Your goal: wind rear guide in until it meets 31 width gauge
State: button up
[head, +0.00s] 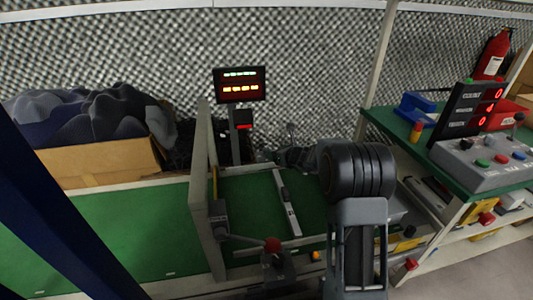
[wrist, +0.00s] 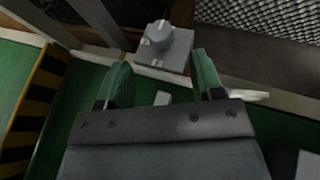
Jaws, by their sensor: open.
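My gripper (wrist: 160,75) is open in the wrist view, its two green fingers apart with nothing held between them. A grey round knob with pale marks (wrist: 160,35) stands on a grey block (wrist: 163,57) just beyond the fingertips, apart from them. A small pale piece (wrist: 162,98) shows between the fingers, over the green surface. In the head view a pale bar (head: 287,204) lies across the green bed (head: 250,198); I cannot tell whether it is the rear guide or a gauge. No 31 marking is readable. My arm hides my gripper in the head view.
A lit display (head: 239,85) stands behind the bed. A red-knobbed lever (head: 272,245) is at the front, beside an upright pale panel (head: 205,205). A control box (head: 485,160) sits on the right bench. Black-and-yellow striping (wrist: 35,95) borders the left in the wrist view.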

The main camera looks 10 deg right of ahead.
aim_at(266, 148)
jog(key=b+x, duration=0.1)
jog(key=x, duration=0.7)
jog(key=shift+w+a+f, duration=0.15)
jog(key=shift+a, duration=0.05)
jog(key=shift+c, duration=0.2)
jog(key=c, duration=0.9)
jog(key=n+y+p, duration=0.1)
jog(key=p, duration=0.1)
jog(key=n+g+y+p, duration=0.1)
jog(key=p, duration=0.1)
jog(key=shift+d+r+p, duration=0.1)
jog(key=shift+r+p, duration=0.25)
jog(key=shift+p, duration=0.05)
jog(key=shift+f+n+g+y+p, duration=0.1)
jog(key=shift+n+g+y+p, duration=0.8)
jog(key=shift+n+y+p, duration=0.15)
jog(key=shift+f+n+g+y+p, duration=0.25)
jog(key=shift+n+g+y+p, duration=0.35)
jog(key=shift+n+g+y, duration=0.5)
jog(key=shift+f+n+g+y+b, duration=0.1)
jog(key=shift+n+g+y+b, duration=0.35)
jog(key=shift+n+g, duration=0.95)
jog(key=shift+n, duration=0.15)
